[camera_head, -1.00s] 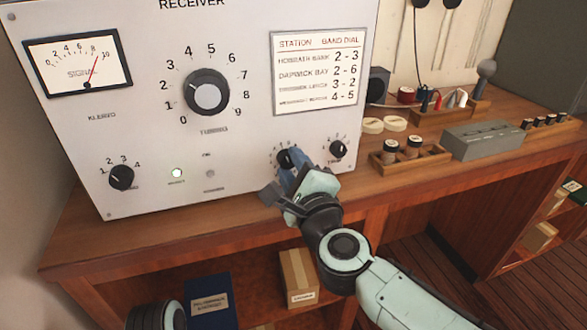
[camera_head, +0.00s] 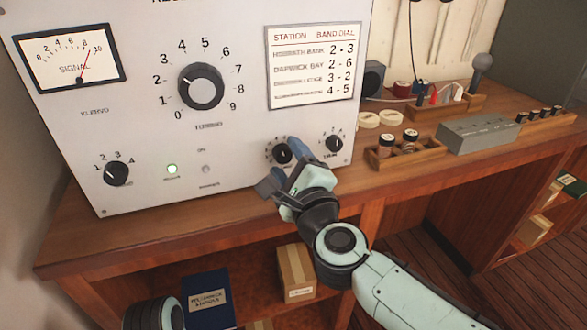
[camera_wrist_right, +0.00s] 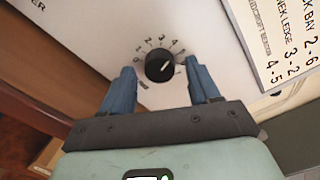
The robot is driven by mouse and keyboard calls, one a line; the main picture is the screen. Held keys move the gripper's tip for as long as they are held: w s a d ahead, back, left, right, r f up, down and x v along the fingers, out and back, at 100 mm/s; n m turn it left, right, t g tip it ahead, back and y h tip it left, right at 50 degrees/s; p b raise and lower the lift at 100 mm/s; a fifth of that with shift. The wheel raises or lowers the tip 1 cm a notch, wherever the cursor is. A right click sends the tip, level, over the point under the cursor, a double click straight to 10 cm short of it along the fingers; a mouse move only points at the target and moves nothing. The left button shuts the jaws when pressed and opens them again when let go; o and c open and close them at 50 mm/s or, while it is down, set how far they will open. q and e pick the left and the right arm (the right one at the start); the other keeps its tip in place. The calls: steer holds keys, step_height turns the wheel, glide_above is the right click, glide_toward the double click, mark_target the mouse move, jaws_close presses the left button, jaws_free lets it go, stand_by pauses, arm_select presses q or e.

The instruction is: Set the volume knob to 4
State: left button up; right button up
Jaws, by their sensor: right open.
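A small black knob (camera_head: 283,153) with a number scale around it sits low on the receiver's (camera_head: 230,125) white front. I take it for the volume knob, though its label is too small or hidden to read. It shows larger in the right wrist view (camera_wrist_right: 159,66), where its pale pointer mark seems to point to the right side of the scale; I cannot read the exact setting. My right gripper (camera_wrist_right: 160,73) is open, its two blue fingers on either side of the knob with gaps visible. In the head view, the right gripper (camera_head: 293,155) is at the panel. My left gripper is not in view.
A similar knob (camera_head: 334,144) is close on the right. The large tuning knob (camera_head: 201,87) and signal meter (camera_head: 72,58) are higher and left; another small knob (camera_head: 116,173) is far left. A wooden holder (camera_head: 408,156) with jars stands on the desk to the right.

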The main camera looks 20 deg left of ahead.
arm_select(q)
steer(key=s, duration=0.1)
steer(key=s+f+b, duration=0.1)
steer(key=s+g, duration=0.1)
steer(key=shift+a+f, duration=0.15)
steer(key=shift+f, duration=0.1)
arm_select(e)
steer(key=v, duration=1.3)
steer(key=shift+d, duration=0.1)
